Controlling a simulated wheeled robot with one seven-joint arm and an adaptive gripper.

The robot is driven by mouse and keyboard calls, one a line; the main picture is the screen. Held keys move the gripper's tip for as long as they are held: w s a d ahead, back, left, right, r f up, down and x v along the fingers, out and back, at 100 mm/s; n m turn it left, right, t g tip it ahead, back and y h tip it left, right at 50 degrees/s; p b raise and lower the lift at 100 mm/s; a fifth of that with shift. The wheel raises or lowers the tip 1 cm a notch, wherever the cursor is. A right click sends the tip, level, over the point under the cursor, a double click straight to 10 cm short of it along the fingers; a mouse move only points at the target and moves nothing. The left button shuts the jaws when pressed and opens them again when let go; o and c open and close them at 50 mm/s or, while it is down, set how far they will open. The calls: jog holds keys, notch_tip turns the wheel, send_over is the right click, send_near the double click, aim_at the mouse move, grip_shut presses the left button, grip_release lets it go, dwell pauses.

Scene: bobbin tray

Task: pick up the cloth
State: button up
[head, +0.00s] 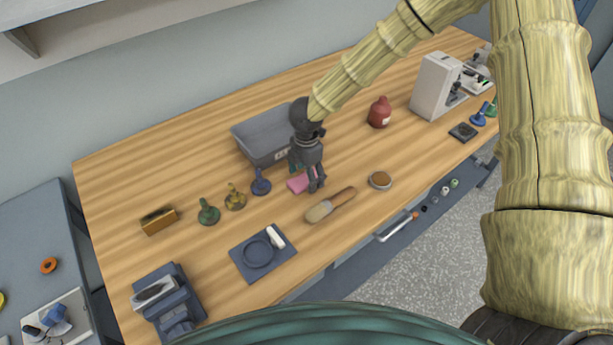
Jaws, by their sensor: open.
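A small pink cloth (297,184) lies on the wooden table in front of the grey bin. My gripper (316,188) points down at its right side, with the fingers dark and open. The fingers hide part of the cloth's right end. I cannot tell how far the fingertips are above the table or whether they touch the cloth.
A grey bin (257,136) stands just behind my gripper. A blue spool-like piece (260,183) is to the left, and a wooden-handled brush (329,206) lies close in front. A small round dish (380,180) and a red bottle (379,112) are to the right.

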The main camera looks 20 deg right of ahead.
aim_at(305, 176)
jog(key=shift+f, duration=0.15)
jog(key=shift+w+f, duration=0.5)
jog(key=shift+w, duration=0.1)
jog(key=shift+s+r, duration=0.25)
jog(key=shift+s, duration=0.1)
jog(key=c, duration=0.7)
jog(key=shift+c, duration=1.3)
jog(key=shift+w+f, duration=0.1)
jog(key=shift+w+r+b, duration=0.15)
jog(key=shift+r+b, duration=0.15)
jog(key=shift+r, duration=0.15)
notch_tip(305, 176, up, 9)
jog(key=b, duration=0.2)
jog(key=shift+b, duration=0.3)
